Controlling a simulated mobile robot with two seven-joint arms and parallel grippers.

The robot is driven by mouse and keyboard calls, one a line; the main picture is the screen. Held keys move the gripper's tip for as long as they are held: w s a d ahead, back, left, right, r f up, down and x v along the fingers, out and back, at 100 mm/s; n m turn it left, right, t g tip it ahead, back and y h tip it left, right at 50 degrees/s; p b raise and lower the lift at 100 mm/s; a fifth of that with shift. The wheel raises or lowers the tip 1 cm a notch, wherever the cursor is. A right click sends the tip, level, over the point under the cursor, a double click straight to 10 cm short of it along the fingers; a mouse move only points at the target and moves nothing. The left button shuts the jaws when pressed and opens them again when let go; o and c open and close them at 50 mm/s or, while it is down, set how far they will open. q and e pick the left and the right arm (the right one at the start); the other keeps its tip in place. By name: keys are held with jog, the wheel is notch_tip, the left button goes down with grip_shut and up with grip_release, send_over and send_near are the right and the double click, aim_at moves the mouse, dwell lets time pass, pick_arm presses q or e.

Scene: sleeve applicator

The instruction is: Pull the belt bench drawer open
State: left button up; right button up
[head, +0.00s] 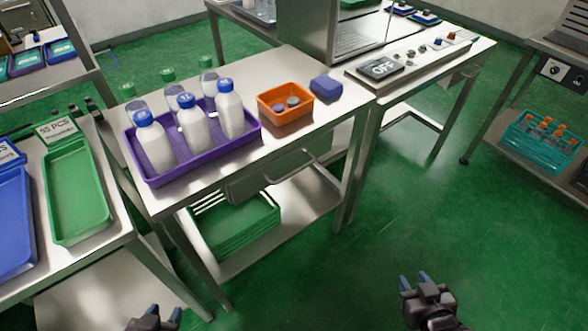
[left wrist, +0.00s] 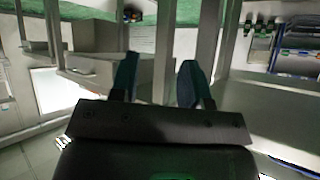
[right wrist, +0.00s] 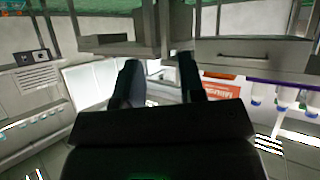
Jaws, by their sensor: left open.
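The belt bench (head: 305,128) is a steel table in the middle of the head view. Its grey drawer (head: 245,186) sits under the front edge of the top and looks shut. A bar handle (head: 293,168) sticks out from its front. The right wrist view, upside down, shows what looks like the drawer front (right wrist: 265,50). My left gripper (head: 163,312) is open and empty at the bottom edge of the head view, left of the drawer and apart from it. My right gripper (head: 415,281) is open and empty over the floor, right of and apart from the handle.
A purple tray (head: 152,183) with white bottles, an orange bin (head: 288,119) and a blue item (head: 326,87) stand on the bench. Green crates (head: 235,222) lie on its lower shelf. A side table with a green tray (head: 78,200) stands left. Green floor (head: 350,270) is clear in front.

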jog(key=w+a+n+y+b, duration=0.1)
jog(key=w+a+y+b, duration=0.1)
jog(key=w+a, duration=0.35)
jog(key=m+t+y+b, duration=0.45)
jog(key=m+y, duration=0.55)
jog(key=m, duration=0.3)
send_near(295, 171)
jog(key=x, duration=0.6)
jog(key=b+x, duration=0.1)
jog(key=x, duration=0.2)
jog(key=shift+w+a+f, duration=0.25)
jog(key=shift+w, duration=0.15)
pick_arm(q)
notch_tip(295, 171, down, 7)
jog(key=g, duration=0.1)
